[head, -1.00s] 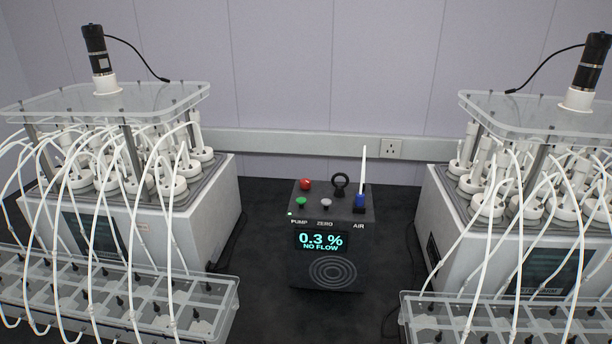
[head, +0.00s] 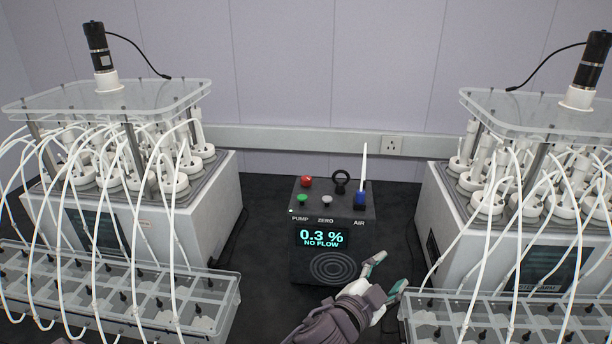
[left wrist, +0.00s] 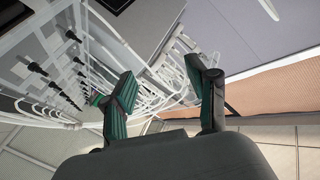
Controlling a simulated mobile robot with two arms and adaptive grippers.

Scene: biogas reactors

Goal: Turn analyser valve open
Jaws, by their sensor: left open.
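The black analyser box (head: 320,240) stands between two reactor units, and its display reads 0.3 % NO FLOW. A blue valve part (head: 360,198) with a thin white upright piece sits on its top right, by the AIR label. My left gripper (head: 391,272) is low in the head view, in front of and right of the analyser, apart from the valve. Its fingers are open and empty, pointing up and right. In the left wrist view the spread fingers (left wrist: 158,70) have white tubes behind them; I cannot make out the valve there. My right gripper is not in view.
A red button (head: 305,182), green button (head: 302,199), grey button (head: 326,201) and black ring (head: 341,180) share the analyser's top. White tubes hang over the left rack (head: 225,300) and the right rack (head: 415,303), close to my gripper's right.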

